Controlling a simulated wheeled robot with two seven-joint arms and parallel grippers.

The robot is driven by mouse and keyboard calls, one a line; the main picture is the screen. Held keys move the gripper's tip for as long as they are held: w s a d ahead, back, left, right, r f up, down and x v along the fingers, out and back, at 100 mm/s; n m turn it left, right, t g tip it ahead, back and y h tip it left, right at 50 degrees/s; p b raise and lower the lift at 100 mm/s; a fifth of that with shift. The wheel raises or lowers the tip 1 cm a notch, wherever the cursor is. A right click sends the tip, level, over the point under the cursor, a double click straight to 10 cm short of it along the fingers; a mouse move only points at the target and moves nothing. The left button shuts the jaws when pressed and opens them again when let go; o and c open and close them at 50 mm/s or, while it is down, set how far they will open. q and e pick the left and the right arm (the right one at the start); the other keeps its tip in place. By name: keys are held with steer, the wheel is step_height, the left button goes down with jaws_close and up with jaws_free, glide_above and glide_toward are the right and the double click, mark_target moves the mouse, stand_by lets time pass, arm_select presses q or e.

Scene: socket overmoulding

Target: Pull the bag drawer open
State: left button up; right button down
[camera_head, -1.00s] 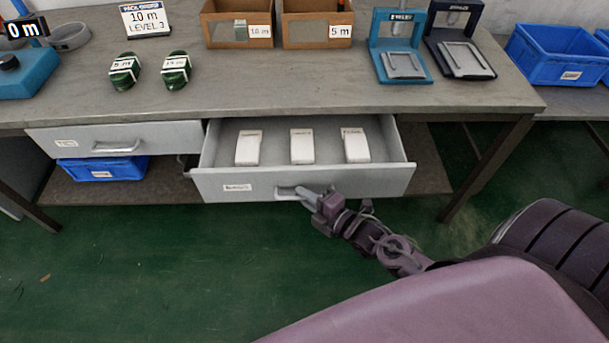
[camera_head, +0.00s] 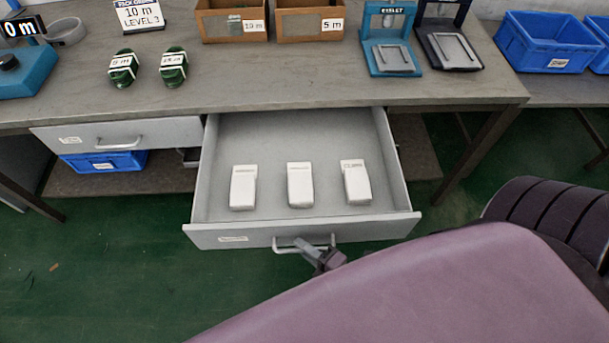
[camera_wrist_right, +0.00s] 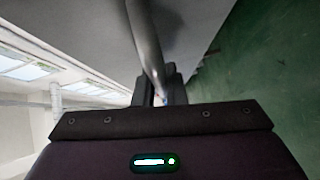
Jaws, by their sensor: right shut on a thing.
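The bag drawer (camera_head: 212,237) is pulled well out from under the workbench in the head view. Three white bag stacks (camera_head: 300,184) stand in a row inside it. My right gripper (camera_head: 318,250) is at the drawer's front, shut on its bar handle (camera_head: 285,248). In the right wrist view the handle (camera_wrist_right: 146,40) runs down between the fingers of my right gripper (camera_wrist_right: 160,88). My purple arm hides much of the floor in front of the drawer. My left gripper is not in view.
A second drawer (camera_head: 160,133) to the left is closed, with a blue bin (camera_head: 105,161) below it. The workbench top (camera_head: 230,75) carries two green coils, wooden boxes and two presses. Green floor (camera_head: 120,270) is clear at the front left.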

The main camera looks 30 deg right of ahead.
steer(key=c, duration=1.8)
jaws_free()
steer(key=shift+o, duration=0.2)
steer(key=v, duration=0.8)
